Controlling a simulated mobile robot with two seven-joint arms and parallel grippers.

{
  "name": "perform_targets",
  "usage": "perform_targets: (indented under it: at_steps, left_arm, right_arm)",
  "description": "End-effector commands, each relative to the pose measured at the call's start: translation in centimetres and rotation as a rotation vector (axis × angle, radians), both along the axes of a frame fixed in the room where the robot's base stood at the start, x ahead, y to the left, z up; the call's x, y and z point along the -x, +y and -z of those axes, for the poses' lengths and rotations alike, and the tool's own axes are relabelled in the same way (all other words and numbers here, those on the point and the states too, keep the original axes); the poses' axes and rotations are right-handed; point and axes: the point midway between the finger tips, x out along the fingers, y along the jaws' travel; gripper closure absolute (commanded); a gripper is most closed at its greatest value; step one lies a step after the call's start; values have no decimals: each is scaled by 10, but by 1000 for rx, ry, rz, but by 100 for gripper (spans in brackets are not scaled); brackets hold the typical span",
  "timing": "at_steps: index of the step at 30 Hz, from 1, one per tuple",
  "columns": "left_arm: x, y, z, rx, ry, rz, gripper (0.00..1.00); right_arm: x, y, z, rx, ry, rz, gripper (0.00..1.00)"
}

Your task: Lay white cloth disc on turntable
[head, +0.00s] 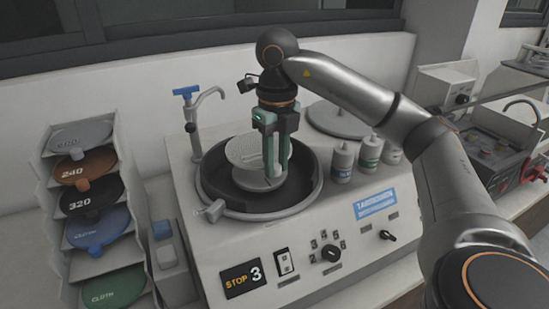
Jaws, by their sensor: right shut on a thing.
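My right gripper (271,172) reaches down over the round bowl of the polishing machine, its fingers shut on the near right edge of a pale, white-grey disc (246,151), which I take to be the white cloth disc. The disc is above the turntable (257,184), a lighter grey round plate inside the dark bowl (213,183). The fingers hide part of the disc and turntable. I cannot tell whether the disc touches the turntable. My left gripper is not in view.
A rack (50,188) at left holds several coloured discs. A blue-topped tap (196,127) stands behind the bowl. Bottles (342,163) and a grey lid (341,117) are at its right. The front panel (330,253) carries a display reading STOP 3 and knobs.

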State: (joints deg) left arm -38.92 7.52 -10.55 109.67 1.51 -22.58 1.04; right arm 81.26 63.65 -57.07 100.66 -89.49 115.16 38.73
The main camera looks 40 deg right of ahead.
Motion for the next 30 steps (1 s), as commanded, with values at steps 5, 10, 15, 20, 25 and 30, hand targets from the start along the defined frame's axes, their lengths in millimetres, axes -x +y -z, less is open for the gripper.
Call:
perform_targets:
  at_steps: [5, 10, 15, 20, 25, 30]
  left_arm:
    - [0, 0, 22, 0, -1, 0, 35]
    - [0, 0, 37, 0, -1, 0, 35]
    - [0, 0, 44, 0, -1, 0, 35]
    - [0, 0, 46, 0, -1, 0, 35]
    - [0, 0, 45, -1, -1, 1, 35]
    - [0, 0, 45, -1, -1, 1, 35]
  right_arm:
    - [0, 0, 23, 0, -1, -1, 100]
    - [0, 0, 39, 0, -1, -1, 100]
    - [0, 0, 51, 0, 0, -1, 100]
    - [0, 0, 55, 0, -1, -1, 100]
    - [0, 0, 55, 0, -2, -1, 100]
    - [0, 0, 55, 0, -1, -1, 100]
